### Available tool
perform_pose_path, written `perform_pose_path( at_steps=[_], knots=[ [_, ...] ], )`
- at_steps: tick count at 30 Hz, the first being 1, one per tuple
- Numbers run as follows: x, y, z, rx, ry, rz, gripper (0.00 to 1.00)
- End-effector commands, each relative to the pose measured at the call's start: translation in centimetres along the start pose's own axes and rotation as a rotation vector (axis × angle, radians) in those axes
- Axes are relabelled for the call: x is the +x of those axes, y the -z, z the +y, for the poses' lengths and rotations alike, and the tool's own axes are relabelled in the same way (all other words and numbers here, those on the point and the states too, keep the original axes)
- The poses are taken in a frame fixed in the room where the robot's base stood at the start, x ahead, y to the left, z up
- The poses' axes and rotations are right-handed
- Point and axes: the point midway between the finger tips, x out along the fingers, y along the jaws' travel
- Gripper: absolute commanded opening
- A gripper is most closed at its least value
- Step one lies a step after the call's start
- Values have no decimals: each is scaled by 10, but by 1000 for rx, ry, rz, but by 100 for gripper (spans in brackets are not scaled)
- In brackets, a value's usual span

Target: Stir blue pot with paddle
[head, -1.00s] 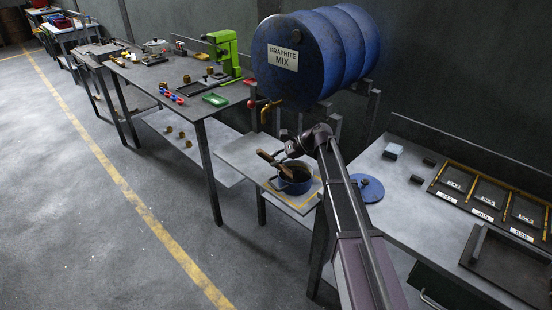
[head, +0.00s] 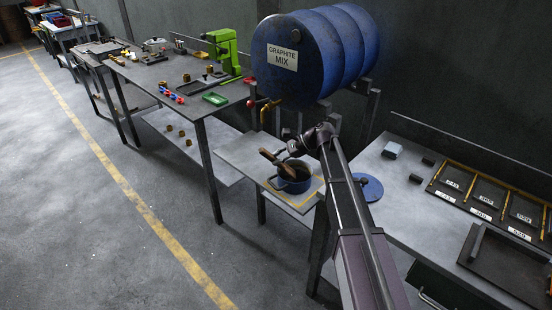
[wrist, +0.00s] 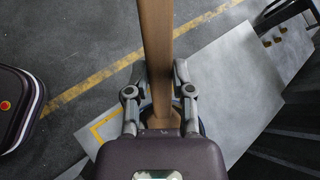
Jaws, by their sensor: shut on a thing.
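The blue pot (head: 292,182) stands on the small grey shelf (head: 238,152) below the drum tap, inside a yellow marked outline. The wooden paddle (head: 269,157) leans in the pot, its handle rising over the rim to the left. In the wrist view the paddle (wrist: 156,55) runs up through the middle, between the fingers. My gripper (wrist: 160,90) is shut on the paddle. The pot's contents look dark; the paddle's lower end is hidden.
A blue lid (head: 369,188) lies on the right bench (head: 400,230). A long table (head: 190,105) with small parts is to the left. The floor in front is clear.

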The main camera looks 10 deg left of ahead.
Motion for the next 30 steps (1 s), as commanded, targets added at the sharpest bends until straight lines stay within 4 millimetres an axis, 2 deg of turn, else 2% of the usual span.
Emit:
perform_pose_path(
  at_steps=[30],
  knots=[
    [-28, -40, -15, 0, 0, 0, 0]
  ],
)
